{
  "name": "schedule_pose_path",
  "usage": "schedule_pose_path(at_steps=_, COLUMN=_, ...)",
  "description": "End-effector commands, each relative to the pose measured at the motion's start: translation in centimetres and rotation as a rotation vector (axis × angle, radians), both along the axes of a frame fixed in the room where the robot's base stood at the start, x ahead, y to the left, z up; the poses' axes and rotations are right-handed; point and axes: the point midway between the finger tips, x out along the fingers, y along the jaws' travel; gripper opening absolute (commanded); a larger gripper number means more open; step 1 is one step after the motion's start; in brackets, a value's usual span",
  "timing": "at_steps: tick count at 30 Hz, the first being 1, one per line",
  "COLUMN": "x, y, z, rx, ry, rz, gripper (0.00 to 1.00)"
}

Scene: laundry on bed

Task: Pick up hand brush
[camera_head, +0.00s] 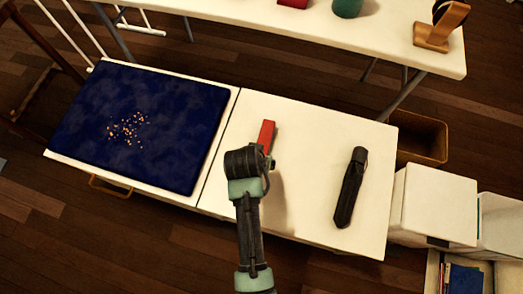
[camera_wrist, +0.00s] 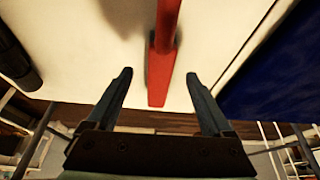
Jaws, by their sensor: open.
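A slim red object, which looks like the hand brush (camera_head: 267,132), lies on the white tabletop, partly hidden by my gripper (camera_head: 266,168) in the head view. In the wrist view, the red hand brush (camera_wrist: 161,70) runs from the top edge down between the two fingers of my gripper (camera_wrist: 159,76). The gripper is open and empty, with one finger on each side of the red end. A gap shows on both sides. Its bristles cannot be made out. I cannot tell how far the fingertips are above the table.
A black elongated object (camera_head: 350,187) lies to the right on the white top (camera_head: 310,135). A dark blue mat (camera_head: 185,110) with scattered crumbs (camera_head: 127,130) is on the left. A white table (camera_head: 330,35) stands behind. White boxes (camera_head: 439,205) stand at the right.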

Motion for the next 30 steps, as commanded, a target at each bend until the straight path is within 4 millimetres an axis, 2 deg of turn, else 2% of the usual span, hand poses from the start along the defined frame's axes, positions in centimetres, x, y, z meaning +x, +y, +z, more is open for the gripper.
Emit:
schedule_pose_path(at_steps=3, x=0.7, y=-0.1, z=-2.1, rx=0.0, ry=0.001, rz=0.0, gripper=0.85)
schedule_pose_path(at_steps=7, x=1.4, y=-0.3, z=-3.7, rx=0.0, ry=0.001, rz=0.0, gripper=0.85)
schedule_pose_path(at_steps=17, x=1.7, y=-0.4, z=-4.2, rx=0.001, ry=-0.001, rz=0.0, gripper=0.85)
schedule_pose_path(at_steps=30, x=1.7, y=-0.4, z=-4.2, rx=0.0, ry=0.0, rz=0.0, gripper=0.08)
